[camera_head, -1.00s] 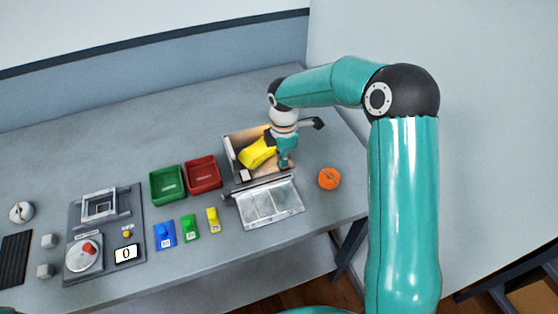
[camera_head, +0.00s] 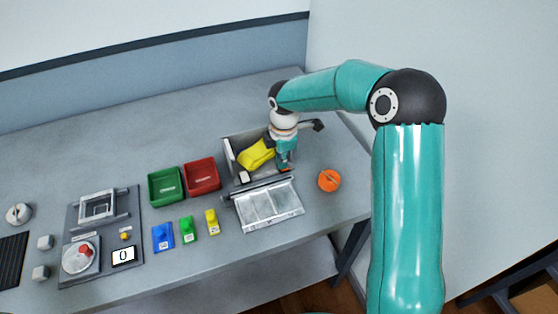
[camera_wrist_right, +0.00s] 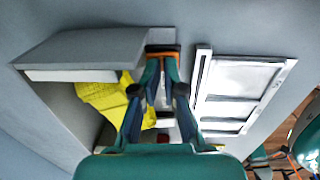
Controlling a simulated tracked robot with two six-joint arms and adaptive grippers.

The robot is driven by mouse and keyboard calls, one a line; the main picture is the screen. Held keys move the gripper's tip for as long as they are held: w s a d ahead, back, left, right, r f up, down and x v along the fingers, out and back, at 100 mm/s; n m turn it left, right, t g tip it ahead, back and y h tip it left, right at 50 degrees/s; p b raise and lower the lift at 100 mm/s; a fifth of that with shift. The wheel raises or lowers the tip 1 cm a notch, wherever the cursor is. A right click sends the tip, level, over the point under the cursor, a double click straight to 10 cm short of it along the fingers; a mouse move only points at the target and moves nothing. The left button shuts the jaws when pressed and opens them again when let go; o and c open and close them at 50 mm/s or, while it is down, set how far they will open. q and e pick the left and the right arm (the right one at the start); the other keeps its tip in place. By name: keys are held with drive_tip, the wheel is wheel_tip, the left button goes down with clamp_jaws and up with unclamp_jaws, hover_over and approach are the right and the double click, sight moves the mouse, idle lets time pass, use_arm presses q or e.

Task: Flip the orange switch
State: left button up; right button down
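A small orange switch (camera_wrist_right: 163,48) shows in the right wrist view on a grey block at the box's edge, directly at my right fingertips. In the head view only a bit of orange shows at the tips. My right gripper (camera_head: 284,168) reaches down to the right side of the open grey box (camera_head: 229,157). In the wrist view its fingers (camera_wrist_right: 162,66) come together at the tips with nothing seen between them. They seem to touch the switch or stand just short of it; I cannot tell which. My left gripper is out of view.
A yellow thing (camera_head: 257,153) lies in the box. A clear-paned lid (camera_head: 268,204) lies in front. An orange round object (camera_head: 329,180) sits to the right. Green (camera_head: 166,186) and red (camera_head: 203,176) bins stand to the left.

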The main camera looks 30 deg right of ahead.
sight(284, 170)
drive_tip(key=shift+w+f, duration=0.15)
drive_tip(key=shift+f, duration=0.05)
drive_tip(key=shift+r, duration=0.3)
wheel_tip(284, 170, up, 4)
drive_tip(key=p, duration=0.3)
drive_tip(key=shift+a+p, duration=0.1)
drive_tip(key=shift+p, duration=0.2)
wheel_tip(284, 170, up, 10)
drive_tip(key=s+b, duration=0.1)
drive_tip(key=s, duration=0.1)
drive_tip(key=shift+a+f+b, duration=0.15)
drive_tip(key=shift+f+b, duration=0.05)
drive_tip(key=shift+b, duration=0.1)
